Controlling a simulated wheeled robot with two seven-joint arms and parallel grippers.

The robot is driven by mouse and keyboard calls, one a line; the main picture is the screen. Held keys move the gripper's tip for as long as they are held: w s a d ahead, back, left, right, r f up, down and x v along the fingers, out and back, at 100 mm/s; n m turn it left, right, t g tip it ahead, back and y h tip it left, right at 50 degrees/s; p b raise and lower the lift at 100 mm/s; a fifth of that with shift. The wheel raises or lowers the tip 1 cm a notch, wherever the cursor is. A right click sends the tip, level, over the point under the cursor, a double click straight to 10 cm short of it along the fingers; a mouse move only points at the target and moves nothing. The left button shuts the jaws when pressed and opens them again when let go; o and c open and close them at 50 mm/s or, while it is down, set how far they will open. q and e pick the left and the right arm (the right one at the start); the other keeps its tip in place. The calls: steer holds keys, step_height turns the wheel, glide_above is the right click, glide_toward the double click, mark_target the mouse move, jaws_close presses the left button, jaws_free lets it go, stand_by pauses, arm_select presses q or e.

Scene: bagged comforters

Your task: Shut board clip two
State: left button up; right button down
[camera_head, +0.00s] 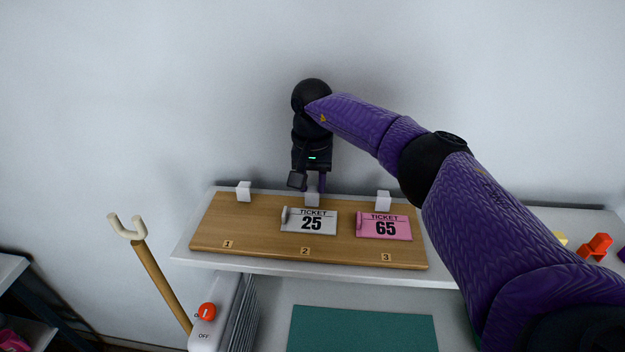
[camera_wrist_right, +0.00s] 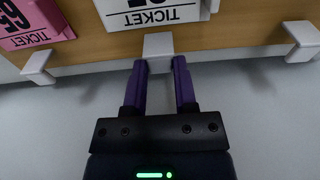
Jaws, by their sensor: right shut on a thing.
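The wooden board (camera_head: 262,238) lies on a pale shelf, marked 1, 2 and 3 along its front edge. Board clip two (camera_head: 312,199) is a small white block at the back edge, behind the white ticket 25 (camera_head: 317,213). My right gripper (camera_head: 312,190) reaches down from above to this clip. In the right wrist view, clip two (camera_wrist_right: 158,42) sits at the tips of my two purple fingers (camera_wrist_right: 161,66), which are shut on it with a gap between them. Whether the clip's jaw presses on the ticket cannot be told. My left gripper is out of view.
Clip one (camera_head: 244,191) has no ticket by it. A wall rises close behind the board. A forked pole (camera_head: 160,280), a red knob (camera_head: 207,311) and a green mat (camera_head: 362,330) are in front.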

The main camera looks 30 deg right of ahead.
steer(key=shift+s+a+r+t+h+p, duration=0.25)
steer(key=shift+t+h+p, duration=0.2)
steer(key=shift+t, duration=0.25)
steer(key=shift+s+a+f+t+h, duration=0.15)
steer(key=shift+s+a+t+h, duration=0.1)
steer(key=shift+t+h, duration=0.3)
steer(key=shift+s+a+f+t+h+b, duration=0.2)
steer(key=shift+s+t+h+b, duration=0.1)
steer(key=shift+t+h+b, duration=0.45)
steer(key=shift+s+a+r+t+h+b, duration=0.1)
steer(key=shift+s+a+t+h+b, duration=0.2)
steer(key=shift+t+b, duration=0.5)
steer(key=shift+d, duration=0.1)
steer(key=shift+c, duration=2)
jaws_free()
steer(key=b+v, duration=0.1)
steer(key=v, duration=0.9)
steer(key=shift+w, duration=0.15)
